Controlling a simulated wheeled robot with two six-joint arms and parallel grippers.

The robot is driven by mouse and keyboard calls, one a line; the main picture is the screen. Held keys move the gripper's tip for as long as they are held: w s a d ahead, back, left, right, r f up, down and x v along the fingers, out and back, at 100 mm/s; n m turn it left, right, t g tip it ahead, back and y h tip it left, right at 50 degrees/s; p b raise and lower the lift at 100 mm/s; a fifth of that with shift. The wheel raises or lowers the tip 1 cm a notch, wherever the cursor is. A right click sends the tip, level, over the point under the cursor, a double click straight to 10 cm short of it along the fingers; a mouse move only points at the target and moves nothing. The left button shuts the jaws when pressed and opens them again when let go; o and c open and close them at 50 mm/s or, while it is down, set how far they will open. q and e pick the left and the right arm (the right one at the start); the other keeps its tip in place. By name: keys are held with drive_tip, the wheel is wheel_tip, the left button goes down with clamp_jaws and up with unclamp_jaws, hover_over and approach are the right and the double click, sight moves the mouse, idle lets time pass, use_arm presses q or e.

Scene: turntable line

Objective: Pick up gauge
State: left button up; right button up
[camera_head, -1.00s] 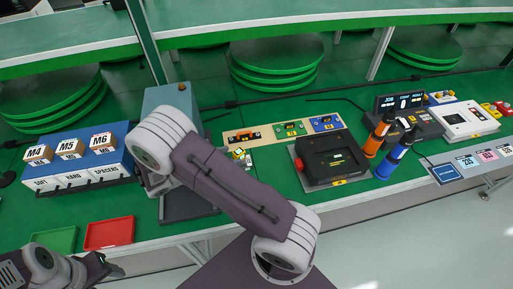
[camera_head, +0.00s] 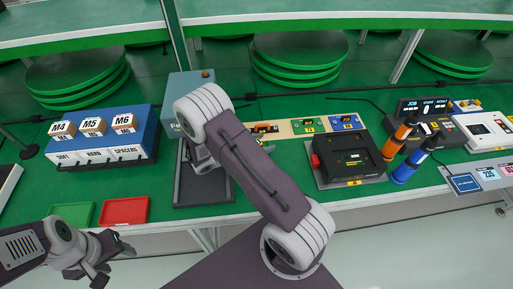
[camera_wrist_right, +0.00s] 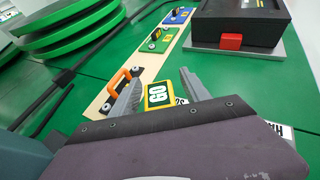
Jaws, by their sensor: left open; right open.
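A beige board (camera_head: 288,128) on the green table holds small orange-, green- and blue-marked pieces with handles. In the right wrist view the orange handle (camera_wrist_right: 122,84) stands upright on a black plate. A block marked "GO" (camera_wrist_right: 158,95), green with a yellow edge, lies between and below the fingers of my right gripper (camera_wrist_right: 160,84); which piece is the gauge is not labelled. My right gripper is open, and contact with the block cannot be made out. In the head view my right arm hides most of it. My left gripper (camera_head: 115,262) is open and empty at the lower left.
A black device on a grey plate (camera_head: 318,180) stands right of the board, with orange (camera_head: 397,137) and blue (camera_head: 410,168) bottle-like tools beside it. A dark tray (camera_head: 184,190), red tray (camera_head: 125,211) and green tray (camera_head: 72,213) lie left. Green discs (camera_head: 300,78) are stacked behind.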

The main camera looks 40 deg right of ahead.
drive_tip(key=shift+a, duration=0.15)
drive_tip(key=shift+c, duration=0.3)
clamp_jaws()
drive_tip(key=shift+r, duration=0.1)
wheel_tip(320, 180, up, 4)
drive_tip(key=shift+r+p, duration=0.25)
drive_tip(key=shift+p, duration=0.2)
drive_tip(key=s+d+r+p, duration=0.1)
drive_tip(key=s+r+p, duration=0.3)
drive_tip(key=s, duration=0.7)
wheel_tip(320, 180, up, 2)
drive_tip(key=shift+s+d+r+p, duration=0.15)
drive_tip(key=shift+s+r+p, duration=0.1)
drive_tip(key=shift+s+p, duration=0.1)
